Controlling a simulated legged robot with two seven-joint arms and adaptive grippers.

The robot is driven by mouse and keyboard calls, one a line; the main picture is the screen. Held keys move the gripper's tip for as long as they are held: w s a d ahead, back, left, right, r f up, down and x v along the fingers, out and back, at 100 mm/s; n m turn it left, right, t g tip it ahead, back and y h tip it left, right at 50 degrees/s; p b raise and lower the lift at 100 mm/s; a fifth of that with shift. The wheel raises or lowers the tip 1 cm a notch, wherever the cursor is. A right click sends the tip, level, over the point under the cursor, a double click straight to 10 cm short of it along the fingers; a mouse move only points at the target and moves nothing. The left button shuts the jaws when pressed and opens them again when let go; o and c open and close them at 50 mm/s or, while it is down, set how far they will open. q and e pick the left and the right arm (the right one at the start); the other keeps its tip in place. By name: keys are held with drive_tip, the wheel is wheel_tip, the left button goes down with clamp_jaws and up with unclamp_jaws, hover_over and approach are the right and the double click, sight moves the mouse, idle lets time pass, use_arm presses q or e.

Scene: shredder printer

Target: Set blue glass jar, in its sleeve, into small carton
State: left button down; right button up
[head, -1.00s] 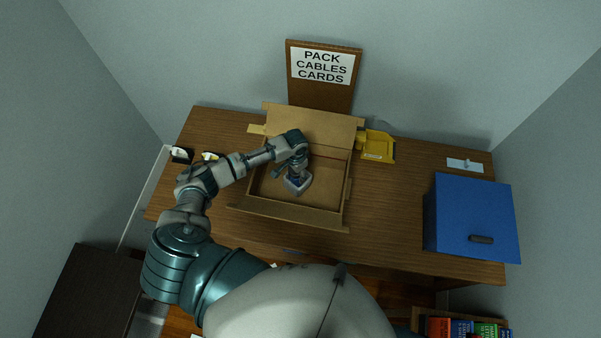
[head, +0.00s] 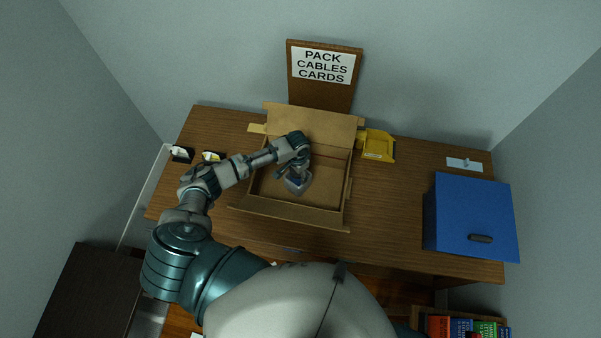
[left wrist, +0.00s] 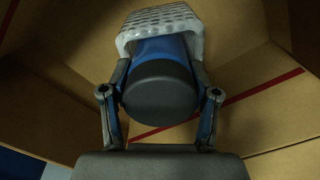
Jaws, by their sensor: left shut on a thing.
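The small carton (head: 330,207) stands open on the desk in the head view, its flaps spread outward. My left gripper (head: 298,172) reaches down into it. In the left wrist view my left gripper (left wrist: 160,105) is shut on the blue glass jar (left wrist: 163,50), with a finger on each side of its dark round lid (left wrist: 160,92). A pale, dimpled sleeve (left wrist: 170,18) wraps the jar's far end. In the head view the sleeve (head: 298,185) shows as a grey shape within the carton's walls. Whether it touches the carton floor I cannot tell. My right gripper is not in view.
A yellow bin (head: 378,146) stands just right of the carton. A blue box (head: 470,215) stands at the desk's right end. A sign board (head: 323,72) stands behind the carton. Small dark holders (head: 181,154) sit at the left. The desk between carton and blue box is clear.

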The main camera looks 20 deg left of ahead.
use_arm(q)
drive_tip(key=shift+a+f, duration=0.15)
drive_tip(key=shift+f, duration=0.15)
drive_tip(key=shift+d+f, duration=0.15)
drive_tip(key=shift+d, duration=0.25)
drive_tip(key=shift+d+f, duration=0.1)
drive_tip(key=shift+d, duration=0.3)
drive_tip(key=c, duration=0.7)
unclamp_jaws()
drive_tip(key=shift+d, duration=0.1)
drive_tip(key=o, duration=0.4)
drive_tip(key=shift+o, duration=0.5)
drive_tip(key=shift+a+f, duration=0.1)
drive_tip(key=shift+a, duration=0.65)
drive_tip(key=r, duration=1.1)
drive_tip(key=shift+w+d, duration=0.1)
drive_tip(key=shift+d, duration=0.3)
drive_tip(key=shift+a+r, duration=0.3)
drive_tip(key=shift+r, duration=0.1)
drive_tip(key=shift+a, duration=0.3)
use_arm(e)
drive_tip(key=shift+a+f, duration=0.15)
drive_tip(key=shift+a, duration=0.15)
